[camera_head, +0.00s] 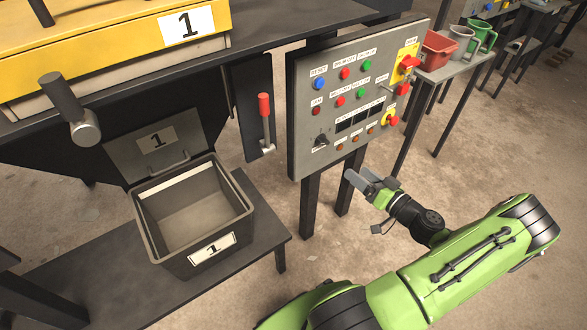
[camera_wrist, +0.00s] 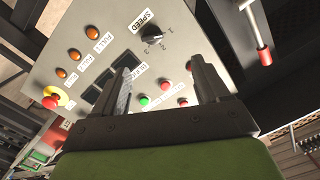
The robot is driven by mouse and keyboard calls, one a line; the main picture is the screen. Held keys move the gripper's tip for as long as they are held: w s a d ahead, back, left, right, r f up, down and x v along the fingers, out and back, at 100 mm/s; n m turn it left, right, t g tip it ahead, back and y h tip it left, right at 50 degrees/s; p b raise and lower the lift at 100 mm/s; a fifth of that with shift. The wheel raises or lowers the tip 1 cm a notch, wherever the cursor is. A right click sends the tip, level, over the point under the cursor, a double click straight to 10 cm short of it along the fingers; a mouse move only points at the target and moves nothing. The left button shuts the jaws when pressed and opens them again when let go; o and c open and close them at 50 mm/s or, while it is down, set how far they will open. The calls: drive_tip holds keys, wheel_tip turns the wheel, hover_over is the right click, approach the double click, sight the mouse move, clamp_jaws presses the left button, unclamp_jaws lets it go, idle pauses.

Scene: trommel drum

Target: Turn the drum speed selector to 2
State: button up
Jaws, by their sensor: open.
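The drum speed selector (camera_head: 321,140) is a small black knob at the lower left of the grey control panel (camera_head: 300,100). In the wrist view the selector (camera_wrist: 151,33) sits beside the label SPEED, with small numbers around it. Which number its pointer faces is too small to tell. My gripper (camera_head: 359,181) is below and to the right of the selector in the head view, in front of the panel's lower edge. In the wrist view my gripper (camera_wrist: 163,68) has its two fingers apart with nothing between them. The knob appears beyond the fingertips, apart from them.
The panel also carries coloured buttons, dark displays and a red emergency button (camera_head: 392,119). A red-handled lever (camera_head: 264,110) is left of the panel. An open bin (camera_head: 165,245) marked 1 stands at lower left. Cups (camera_head: 438,45) stand on a table at right.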

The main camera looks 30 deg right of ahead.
drive_tip(key=h, duration=0.1)
drive_tip(key=b, duration=0.2)
approach(326, 143)
drive_tip(key=shift+m+t, duration=0.3)
drive_tip(key=shift+m, duration=0.1)
drive_tip(key=w, duration=0.8)
drive_tip(key=shift+w+a+f, duration=0.15)
drive_tip(key=shift+w+a, duration=0.1)
drive_tip(key=shift+w, duration=0.1)
drive_tip(key=c, duration=1.1)
drive_tip(key=shift+o, duration=0.2)
